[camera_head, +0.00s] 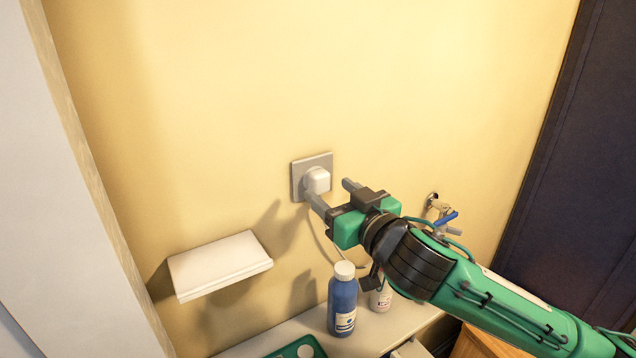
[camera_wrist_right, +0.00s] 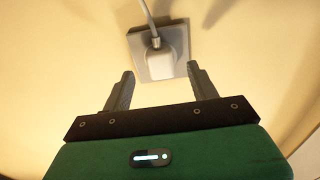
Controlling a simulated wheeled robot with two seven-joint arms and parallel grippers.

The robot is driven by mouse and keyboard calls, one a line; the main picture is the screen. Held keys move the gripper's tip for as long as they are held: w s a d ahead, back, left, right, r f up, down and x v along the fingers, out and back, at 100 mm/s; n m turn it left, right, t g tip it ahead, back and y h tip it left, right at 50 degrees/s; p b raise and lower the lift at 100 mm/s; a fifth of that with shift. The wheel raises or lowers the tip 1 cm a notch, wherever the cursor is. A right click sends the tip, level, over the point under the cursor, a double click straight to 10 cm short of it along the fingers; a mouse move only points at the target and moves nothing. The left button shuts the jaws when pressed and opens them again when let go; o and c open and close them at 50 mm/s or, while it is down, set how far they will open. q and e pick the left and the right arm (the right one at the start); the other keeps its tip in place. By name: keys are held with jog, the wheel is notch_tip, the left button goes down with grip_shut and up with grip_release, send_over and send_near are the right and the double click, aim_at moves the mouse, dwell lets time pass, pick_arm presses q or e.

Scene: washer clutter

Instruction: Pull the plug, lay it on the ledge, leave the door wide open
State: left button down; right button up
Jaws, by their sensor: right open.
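The white plug (camera_head: 317,180) sits in the grey wall socket (camera_head: 298,170) on the yellow wall, its cord hanging down. In the right wrist view the plug (camera_wrist_right: 158,68) lies ahead of and between the fingertips. My right gripper (camera_head: 329,188) is open, its two fingers pointing at the plug, with nothing held. The fingers appear short of the plug; in the head view one overlaps its lower edge, so contact cannot be told. The white ledge (camera_head: 218,262) juts from the wall at lower left and is bare. My left gripper is out of view. I cannot identify the door with certainty.
A blue bottle (camera_head: 342,300) and a smaller white bottle (camera_head: 381,294) stand on the white surface below my right arm. A tap with a blue handle (camera_head: 446,218) is on the wall to the right. A green tray (camera_head: 298,348) shows at the bottom edge.

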aim_at(323, 186)
jog(key=shift+x, duration=1.65)
jog(key=shift+p, duration=0.45)
grip_shut()
jog(key=shift+s, duration=0.1)
jog(key=shift+p+v, duration=0.5)
jog(key=shift+v, duration=2.5)
